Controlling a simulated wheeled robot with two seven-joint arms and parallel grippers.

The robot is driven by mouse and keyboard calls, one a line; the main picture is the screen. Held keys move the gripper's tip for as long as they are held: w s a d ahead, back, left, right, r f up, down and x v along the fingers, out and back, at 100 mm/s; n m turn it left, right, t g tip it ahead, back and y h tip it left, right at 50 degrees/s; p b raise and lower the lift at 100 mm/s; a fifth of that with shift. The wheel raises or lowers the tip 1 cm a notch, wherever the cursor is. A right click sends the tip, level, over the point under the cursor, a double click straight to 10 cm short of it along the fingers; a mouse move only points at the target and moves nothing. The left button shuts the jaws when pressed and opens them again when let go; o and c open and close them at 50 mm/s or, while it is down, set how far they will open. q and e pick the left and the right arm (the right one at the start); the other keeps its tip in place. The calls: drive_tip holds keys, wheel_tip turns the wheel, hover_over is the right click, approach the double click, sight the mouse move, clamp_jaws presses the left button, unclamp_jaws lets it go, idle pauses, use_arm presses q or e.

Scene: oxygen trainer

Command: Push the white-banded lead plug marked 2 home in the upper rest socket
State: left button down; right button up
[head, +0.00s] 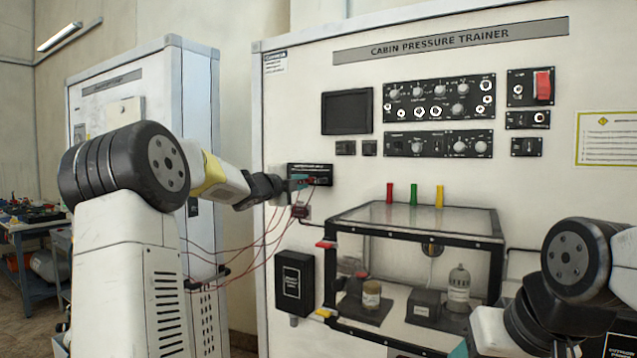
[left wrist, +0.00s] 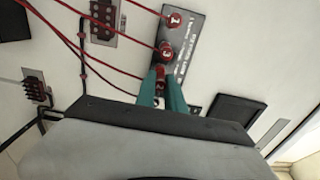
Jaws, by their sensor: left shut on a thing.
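My left gripper (head: 297,183) is at the small black rest panel (head: 323,168) on the white trainer wall. In the left wrist view its teal fingers (left wrist: 168,92) are shut on a red lead plug (left wrist: 159,76) at the near end of the panel (left wrist: 188,42). The fingers hide most of this plug, and I cannot read its number or see how deep it sits. Two other red round plugs sit in line on the panel, one at the far end (left wrist: 174,19) and one marked 3 (left wrist: 165,53). My right gripper is out of view.
Thin red leads (head: 240,255) hang in loops below the panel. A small terminal block (head: 300,211) is just under it, and a black box (head: 295,282) is lower down. A clear-topped chamber (head: 415,238) stands out to the right. A dark screen (head: 347,111) is above.

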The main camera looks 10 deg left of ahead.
sight(300, 182)
use_arm(q)
drive_tip(key=shift+v, duration=1.6)
